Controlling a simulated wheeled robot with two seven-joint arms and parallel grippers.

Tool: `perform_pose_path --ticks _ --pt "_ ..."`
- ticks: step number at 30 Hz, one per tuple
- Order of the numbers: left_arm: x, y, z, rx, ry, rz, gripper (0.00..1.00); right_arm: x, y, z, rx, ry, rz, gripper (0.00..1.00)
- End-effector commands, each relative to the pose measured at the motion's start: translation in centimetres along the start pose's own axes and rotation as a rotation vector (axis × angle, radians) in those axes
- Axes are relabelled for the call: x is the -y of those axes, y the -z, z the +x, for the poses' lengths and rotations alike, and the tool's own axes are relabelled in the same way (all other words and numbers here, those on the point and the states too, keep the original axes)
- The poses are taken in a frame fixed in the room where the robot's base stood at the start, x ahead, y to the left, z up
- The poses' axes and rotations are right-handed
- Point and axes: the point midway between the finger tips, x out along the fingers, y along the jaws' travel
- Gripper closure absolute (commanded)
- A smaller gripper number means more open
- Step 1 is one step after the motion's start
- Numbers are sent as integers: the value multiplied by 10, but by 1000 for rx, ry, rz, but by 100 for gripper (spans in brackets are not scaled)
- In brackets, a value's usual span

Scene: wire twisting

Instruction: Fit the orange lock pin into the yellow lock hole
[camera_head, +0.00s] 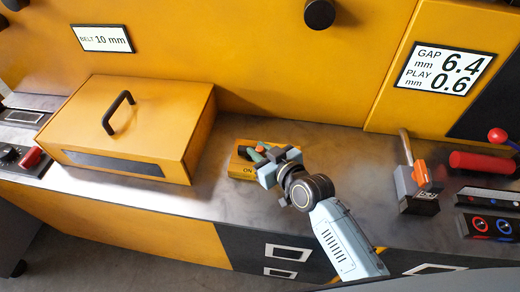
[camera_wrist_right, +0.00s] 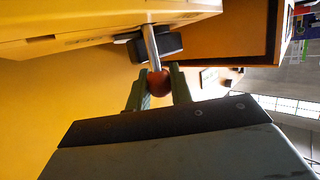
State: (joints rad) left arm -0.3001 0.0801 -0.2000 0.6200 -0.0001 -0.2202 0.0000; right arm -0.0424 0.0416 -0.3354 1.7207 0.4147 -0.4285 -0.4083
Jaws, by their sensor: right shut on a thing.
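My right gripper (camera_head: 261,152) is at the small yellow block (camera_head: 238,167) marked "ON" on the grey worktop. Its green fingers (camera_wrist_right: 156,88) are shut on the orange-red knob (camera_wrist_right: 158,83) of the lock pin, which also shows in the head view (camera_head: 260,148). A bare metal shank (camera_wrist_right: 151,46) runs from the knob away from the fingers, towards a dark block (camera_wrist_right: 170,44). I cannot tell whether the pin's tip is inside a hole. The gripper hides much of the yellow block, and no hole shows clearly. My left gripper is not in view.
A yellow box with a black handle (camera_head: 140,125) stands to the left. A grey block with a lever and orange part (camera_head: 415,180), a red cylinder (camera_head: 483,162) and button panels (camera_head: 488,225) are at right. The worktop between is clear.

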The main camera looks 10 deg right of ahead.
Motion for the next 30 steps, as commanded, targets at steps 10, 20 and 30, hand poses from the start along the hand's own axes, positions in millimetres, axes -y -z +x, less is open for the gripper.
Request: perform_pose_path --ticks 10,20,30 --pt "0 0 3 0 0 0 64 0 -4 1 -1 0 0 59" --pt "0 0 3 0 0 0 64 0 -5 0 2 0 0 53" --pt "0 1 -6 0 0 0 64 0 -5 -52 4 0 -4 53"
